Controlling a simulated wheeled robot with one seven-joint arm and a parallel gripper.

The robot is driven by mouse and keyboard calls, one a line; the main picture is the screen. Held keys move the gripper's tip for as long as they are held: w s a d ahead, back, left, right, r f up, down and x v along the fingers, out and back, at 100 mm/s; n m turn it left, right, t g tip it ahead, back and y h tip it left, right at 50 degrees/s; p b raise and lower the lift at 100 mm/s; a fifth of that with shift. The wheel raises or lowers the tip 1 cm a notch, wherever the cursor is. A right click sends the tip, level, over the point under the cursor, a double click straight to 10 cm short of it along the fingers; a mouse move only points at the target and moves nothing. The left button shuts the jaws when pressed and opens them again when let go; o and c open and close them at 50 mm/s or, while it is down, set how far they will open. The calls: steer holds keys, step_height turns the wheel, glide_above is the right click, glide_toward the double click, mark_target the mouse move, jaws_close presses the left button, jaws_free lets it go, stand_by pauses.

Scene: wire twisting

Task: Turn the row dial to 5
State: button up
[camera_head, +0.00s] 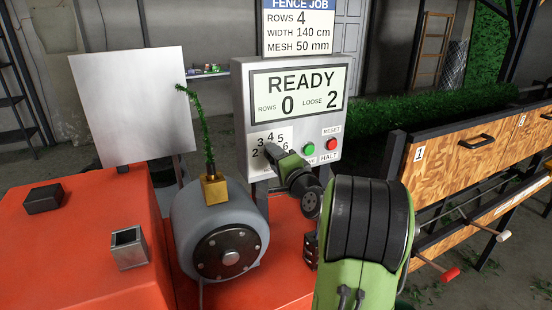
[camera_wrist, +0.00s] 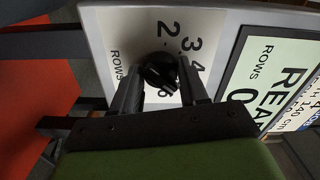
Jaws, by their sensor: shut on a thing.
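The row dial (camera_wrist: 160,72) is a black round knob on the grey control panel (camera_head: 240,110). Printed numbers from 2 to 6 arc around it. My gripper (camera_wrist: 160,80) has one finger on each side of the knob and is shut on it. In the head view my gripper (camera_head: 274,155) reaches the panel's lower left and hides the knob. I cannot tell which number the dial points to. The panel's screen (camera_head: 300,92) reads READY, ROWS 0, LOOSE 2.
A green button (camera_head: 309,149) and a red button (camera_head: 332,144) sit right of the dial. A FENCE JOB sign (camera_head: 300,30) above reads ROWS 4. A grey motor drum (camera_head: 218,225) stands on the red bench (camera_head: 80,270). A wooden cabinet (camera_head: 470,145) is at right.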

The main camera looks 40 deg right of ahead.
steer(key=o, duration=1.1)
steer(key=shift+c, duration=0.2)
steer(key=b+v, duration=0.3)
steer(key=v, duration=1.2)
steer(key=shift+s, duration=0.35)
steer(key=shift+a, duration=0.15)
